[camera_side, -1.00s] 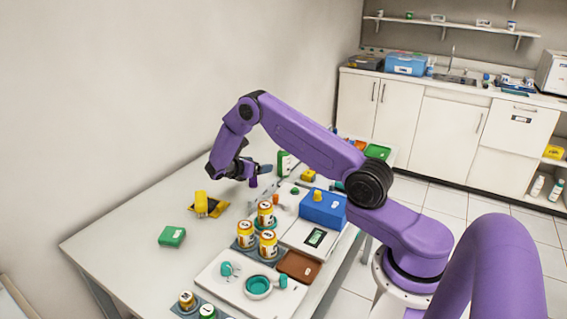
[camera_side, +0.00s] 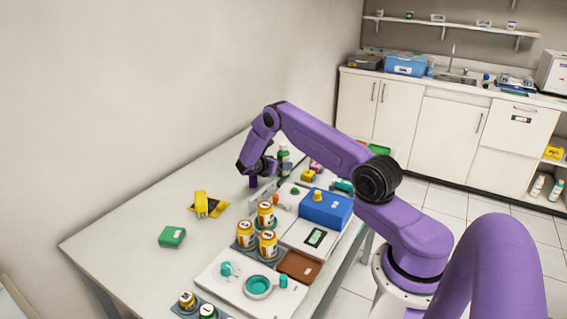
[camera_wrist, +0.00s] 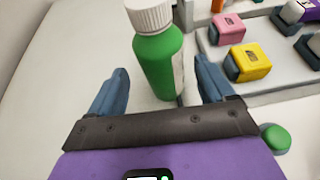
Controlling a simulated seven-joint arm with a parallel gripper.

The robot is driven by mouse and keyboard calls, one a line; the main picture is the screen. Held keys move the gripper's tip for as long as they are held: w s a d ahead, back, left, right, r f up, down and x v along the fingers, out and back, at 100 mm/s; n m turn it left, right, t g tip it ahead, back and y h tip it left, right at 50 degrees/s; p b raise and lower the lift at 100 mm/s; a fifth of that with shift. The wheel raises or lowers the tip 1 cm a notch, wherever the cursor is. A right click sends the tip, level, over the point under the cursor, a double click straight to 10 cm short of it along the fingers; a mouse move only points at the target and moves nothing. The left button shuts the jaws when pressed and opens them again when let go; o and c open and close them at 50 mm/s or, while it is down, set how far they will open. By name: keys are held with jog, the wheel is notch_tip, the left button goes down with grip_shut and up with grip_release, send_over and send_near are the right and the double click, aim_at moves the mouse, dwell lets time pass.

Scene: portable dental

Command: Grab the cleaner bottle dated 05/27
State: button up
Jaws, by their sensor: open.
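A green bottle (camera_wrist: 158,62) with a white ribbed cap stands upright in the wrist view, between and just beyond my fingers. Its pale label is turned to the right and no date on it can be read. My gripper (camera_wrist: 160,92) is open, with one blue finger on each side of the bottle; I cannot tell whether either touches it. In the side view the green bottle (camera_side: 284,158) stands at the far part of the table, just right of my gripper (camera_side: 268,170). Several orange bottles (camera_side: 267,244) with white caps stand nearer the front.
A tray with a yellow block (camera_wrist: 249,61) and a pink block (camera_wrist: 226,28) lies right of the bottle. A green round piece (camera_wrist: 276,138) is near my right finger. A blue box (camera_side: 326,208) and a green box (camera_side: 172,236) stand on the table. The table's left side is mostly clear.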

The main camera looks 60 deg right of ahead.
aim_at(284, 161)
jog(key=x, duration=0.3)
jog(key=shift+s+d, duration=0.15)
jog(key=shift+d, duration=0.2)
jog(key=shift+c, duration=0.3)
jog(key=c, duration=1.1)
